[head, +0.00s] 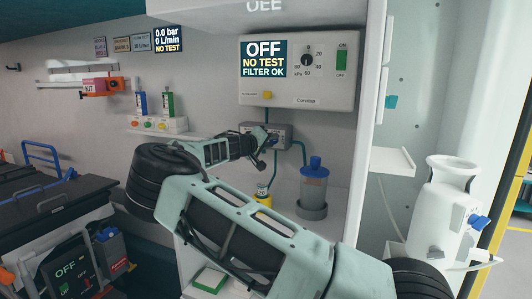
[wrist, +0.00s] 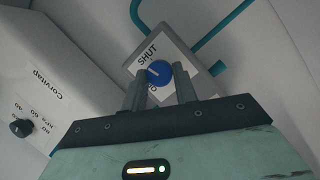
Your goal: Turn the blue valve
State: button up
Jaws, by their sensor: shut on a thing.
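The blue valve (wrist: 158,72) is a round knob on a grey plate (wrist: 190,42) marked SHUT on one side; a second label is partly covered by my fingers. A pale line on the knob points up toward the SHUT side. My gripper (wrist: 160,78) has one finger on each side of the knob and is shut on it. In the head view my gripper (head: 262,152) reaches the small grey valve box (head: 284,130) below the wall unit; the knob is mostly hidden there.
The Corvitap unit (head: 300,95) with an OFF display hangs above the valve box. A blue-lidded canister (head: 314,182) stands right of my gripper, with teal tubes nearby. A yellow bottle (head: 262,196) stands below. A white tank (head: 447,215) is at the right.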

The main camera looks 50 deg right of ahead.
jog(key=shift+m+b, duration=0.7)
jog(key=shift+y, duration=0.3)
jog(key=o, duration=1)
jog(key=shift+c, duration=0.2)
jog(key=s+a+r+b, duration=0.1)
jog(key=a+r, duration=0.1)
jog(key=a, duration=1.5)
jog(key=shift+s+r, duration=0.2)
jog(key=shift+s, duration=0.1)
jog(key=shift+a, duration=0.15)
